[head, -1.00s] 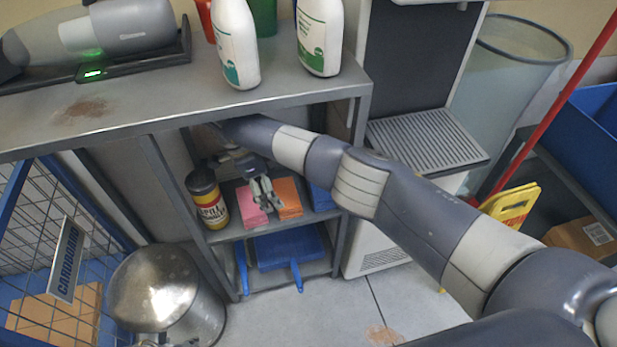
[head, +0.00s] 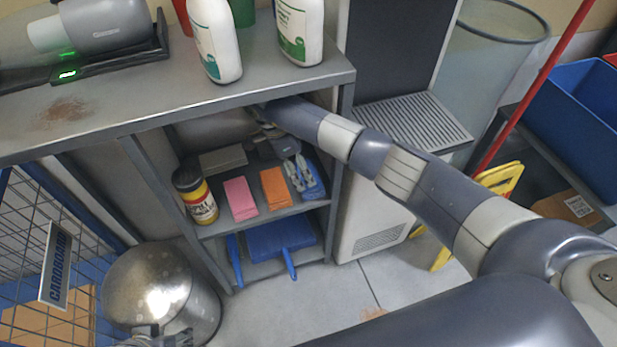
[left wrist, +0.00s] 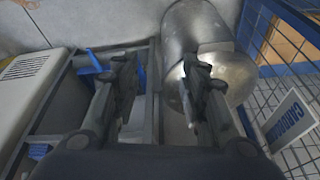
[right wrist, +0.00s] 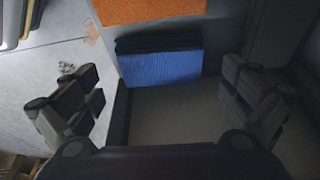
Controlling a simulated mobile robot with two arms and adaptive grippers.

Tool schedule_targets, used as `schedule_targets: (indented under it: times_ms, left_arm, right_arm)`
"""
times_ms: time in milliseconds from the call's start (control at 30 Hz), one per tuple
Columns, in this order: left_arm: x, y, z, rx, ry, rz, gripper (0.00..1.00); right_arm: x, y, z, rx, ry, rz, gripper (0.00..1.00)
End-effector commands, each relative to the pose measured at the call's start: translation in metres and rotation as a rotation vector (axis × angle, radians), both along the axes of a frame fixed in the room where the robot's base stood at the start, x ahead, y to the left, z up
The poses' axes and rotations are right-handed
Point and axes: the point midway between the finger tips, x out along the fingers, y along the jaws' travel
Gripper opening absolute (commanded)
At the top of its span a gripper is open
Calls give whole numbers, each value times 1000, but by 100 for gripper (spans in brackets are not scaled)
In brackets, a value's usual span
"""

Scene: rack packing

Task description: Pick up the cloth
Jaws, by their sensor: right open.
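Folded cloths lie in a row on the middle shelf: a pink stack (head: 240,198), an orange stack (head: 275,188) and a blue one (head: 316,184) at the right end. My right gripper (head: 300,176) reaches in under the top shelf and is open over the blue cloth. In the right wrist view the blue cloth (right wrist: 160,66) lies ahead of the spread fingers (right wrist: 168,95), with the orange cloth (right wrist: 150,10) beyond it. No cloth is between the fingers. My left gripper (left wrist: 160,95) is open and empty, low beside the steel bin (head: 158,290).
A yellow bottle (head: 196,196) stands left of the cloths. A blue dustpan (head: 280,240) is on the lower shelf. The top shelf (head: 120,105) holds white bottles (head: 214,40) close above my right arm. A wire cage (head: 35,240) stands at left.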

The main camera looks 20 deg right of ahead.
Motion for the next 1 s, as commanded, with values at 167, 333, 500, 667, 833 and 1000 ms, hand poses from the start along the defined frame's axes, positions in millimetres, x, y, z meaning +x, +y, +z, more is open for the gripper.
schedule_targets:
  times_ms: [167, 333, 500, 667, 833, 1000]
  left_arm:
    - [0, 0, -7, 0, -1, 0, 40]
    - [10, -2, -8, -7, -40, -3, 40]
    - [13, -3, -7, -10, -56, -3, 40]
    - [13, -3, -7, -11, -56, -4, 40]
    - [13, -3, -7, -10, -54, -4, 40]
    - [12, -4, -7, -10, -52, -4, 40]
  right_arm:
    - [-2, -13, -27, -1, 5, -2, 100]
    - [-1, -19, -45, 0, 2, -2, 100]
    - [-1, -20, -48, 0, 0, -1, 100]
    - [-1, -20, -48, -1, 0, -1, 91]
    - [-1, -20, -48, -1, 0, -1, 70]
    - [-1, -20, -48, -1, 0, -1, 70]
